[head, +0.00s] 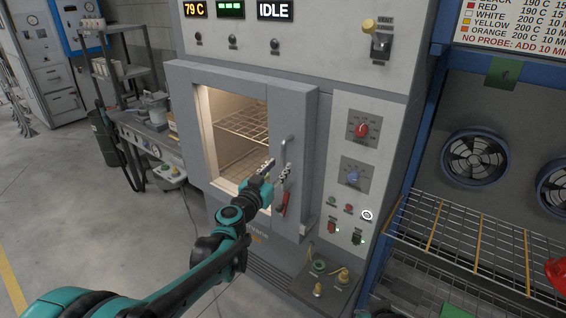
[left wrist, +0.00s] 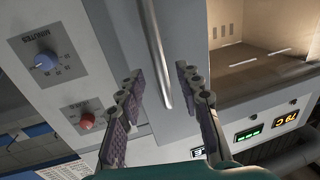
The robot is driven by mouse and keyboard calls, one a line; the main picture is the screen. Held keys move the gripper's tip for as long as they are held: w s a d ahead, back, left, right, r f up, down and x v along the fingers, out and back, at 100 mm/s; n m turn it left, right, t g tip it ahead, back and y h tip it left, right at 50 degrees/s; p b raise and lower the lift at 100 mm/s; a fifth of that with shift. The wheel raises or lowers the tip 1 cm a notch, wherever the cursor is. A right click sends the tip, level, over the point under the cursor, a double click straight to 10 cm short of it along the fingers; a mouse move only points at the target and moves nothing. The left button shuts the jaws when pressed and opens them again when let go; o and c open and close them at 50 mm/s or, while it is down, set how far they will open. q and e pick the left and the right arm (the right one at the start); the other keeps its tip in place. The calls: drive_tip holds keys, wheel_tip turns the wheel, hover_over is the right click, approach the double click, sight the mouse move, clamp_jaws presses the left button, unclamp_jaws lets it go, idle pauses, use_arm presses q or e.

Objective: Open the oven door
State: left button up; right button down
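The oven (head: 345,90) is a large grey unit. Its door (head: 229,75) has a big window onto a lit chamber with wire racks, and it looks shut. The upright metal bar handle (head: 289,146) is on the door's right side. My left gripper (head: 277,171) is at the handle's lower part. In the left wrist view the handle (left wrist: 158,50) runs between the two spread fingers of the left gripper (left wrist: 160,98), with gaps showing on both sides. A small red piece (head: 285,205) hangs just below the gripper in the head view. My right gripper is out of view.
A control panel with a red knob (head: 361,130) and blue knob (head: 354,177) stands right of the door. A wire shelf (head: 470,245) and fans are farther right. A cluttered bench (head: 150,140) is at left. Bare floor (head: 90,220) lies front left.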

sight(282, 163)
use_arm(q)
drive_tip(key=shift+b+x, duration=0.35)
drive_tip(key=shift+x, duration=1.7)
clamp_jaws()
drive_tip(key=shift+s+a, duration=0.1)
